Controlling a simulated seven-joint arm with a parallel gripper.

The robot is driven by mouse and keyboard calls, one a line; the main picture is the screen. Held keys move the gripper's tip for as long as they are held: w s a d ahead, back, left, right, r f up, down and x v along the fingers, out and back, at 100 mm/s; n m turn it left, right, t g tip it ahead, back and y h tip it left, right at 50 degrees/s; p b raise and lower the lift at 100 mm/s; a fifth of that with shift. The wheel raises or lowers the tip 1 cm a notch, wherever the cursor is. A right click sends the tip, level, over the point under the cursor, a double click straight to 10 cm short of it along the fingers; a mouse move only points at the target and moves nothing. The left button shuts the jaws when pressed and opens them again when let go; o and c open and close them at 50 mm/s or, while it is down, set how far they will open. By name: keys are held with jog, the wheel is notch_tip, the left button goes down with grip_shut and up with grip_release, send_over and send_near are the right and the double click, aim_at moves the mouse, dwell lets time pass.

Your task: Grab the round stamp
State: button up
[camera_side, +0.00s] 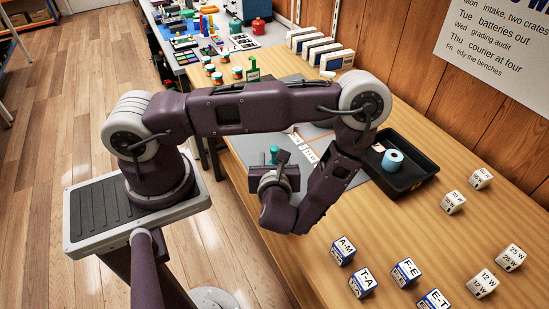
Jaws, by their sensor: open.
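A small teal upright thing (274,151), which may be the round stamp, shows on the grey mat (248,148) just behind my gripper. Its lower part is hidden, so I cannot tell its full shape. My gripper (284,156) is open, low over the near edge of the mat, right beside the teal thing in the picture. I cannot tell whether they touch. The wrist and forearm hide much of the mat around it. I see nothing held between the fingers.
A black tray (417,183) with a light blue roll (393,157) stands right of the mat. Labelled white boxes (343,250) and wattage boxes (482,284) stand at the front right. White cards (308,153) lie on the mat. Jars and a green bottle (253,69) stand behind.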

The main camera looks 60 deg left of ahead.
aim_at(274, 157)
jog(key=shift+m, duration=0.3)
jog(key=w+a+f, duration=0.2)
jog(key=a+f, duration=0.1)
jog(key=w+a+f, duration=0.1)
jog(key=a, duration=0.1)
jog(key=shift+a+f, duration=0.1)
jog(key=shift+f, duration=0.2)
grip_shut()
